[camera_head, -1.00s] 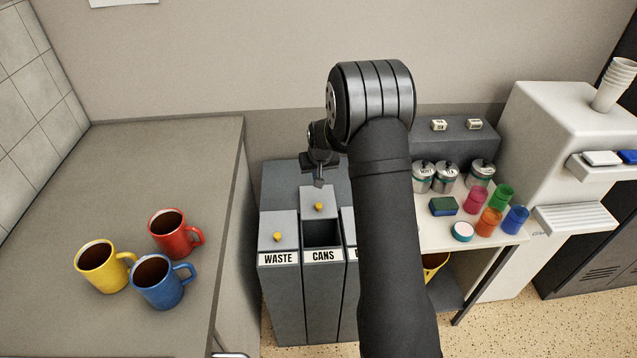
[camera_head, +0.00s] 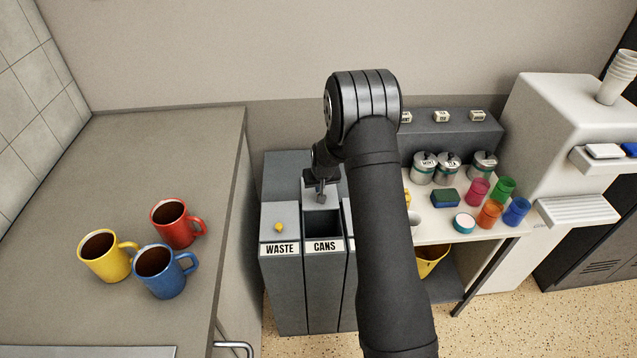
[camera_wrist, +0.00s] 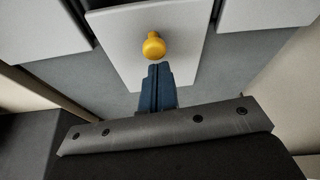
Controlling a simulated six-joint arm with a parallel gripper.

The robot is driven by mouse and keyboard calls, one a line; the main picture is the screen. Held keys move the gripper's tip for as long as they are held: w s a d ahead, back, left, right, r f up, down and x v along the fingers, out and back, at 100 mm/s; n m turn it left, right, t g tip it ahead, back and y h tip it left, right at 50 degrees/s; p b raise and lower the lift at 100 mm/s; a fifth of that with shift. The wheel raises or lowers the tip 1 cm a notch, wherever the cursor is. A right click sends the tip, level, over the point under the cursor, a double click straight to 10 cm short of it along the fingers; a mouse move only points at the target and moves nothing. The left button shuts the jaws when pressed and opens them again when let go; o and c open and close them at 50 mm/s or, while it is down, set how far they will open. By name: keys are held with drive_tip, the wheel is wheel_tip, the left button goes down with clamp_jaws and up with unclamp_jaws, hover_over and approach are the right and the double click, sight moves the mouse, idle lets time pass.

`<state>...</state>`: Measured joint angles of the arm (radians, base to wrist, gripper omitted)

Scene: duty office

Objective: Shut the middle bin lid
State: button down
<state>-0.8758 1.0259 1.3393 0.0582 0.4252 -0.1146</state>
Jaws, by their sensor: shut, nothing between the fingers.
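The middle bin (camera_head: 323,285), dark grey and labelled CANS, has its dark opening (camera_head: 322,225) uncovered at the front. Its light grey lid (camera_head: 309,198) sits behind that opening. In the wrist view the lid (camera_wrist: 190,30) carries a yellow knob (camera_wrist: 153,46), which my gripper hides in the head view. My gripper (camera_head: 321,197) is over the lid, its fingers shut and empty. In the wrist view its blue fingertips (camera_wrist: 158,70) are right beside the knob; I cannot tell whether they touch it.
The WASTE bin (camera_head: 281,285) on the left has its lid (camera_head: 279,218) over its top. My arm partly hides the right bin. A counter (camera_head: 120,190) with mugs is at left. A white table (camera_head: 440,228) with canisters and cups is at right.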

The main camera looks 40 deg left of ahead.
drive_tip(key=shift+d, duration=0.1)
drive_tip(key=s+d, duration=0.8)
drive_tip(key=shift+s+d, duration=0.2)
drive_tip(key=shift+s, duration=0.05)
drive_tip(key=shift+f, duration=0.1)
drive_tip(key=w+a+r, duration=0.2)
drive_tip(key=w+a, duration=0.1)
drive_tip(key=v, duration=0.9)
drive_tip(key=shift+s, duration=0.4)
drive_tip(key=shift+f, duration=0.1)
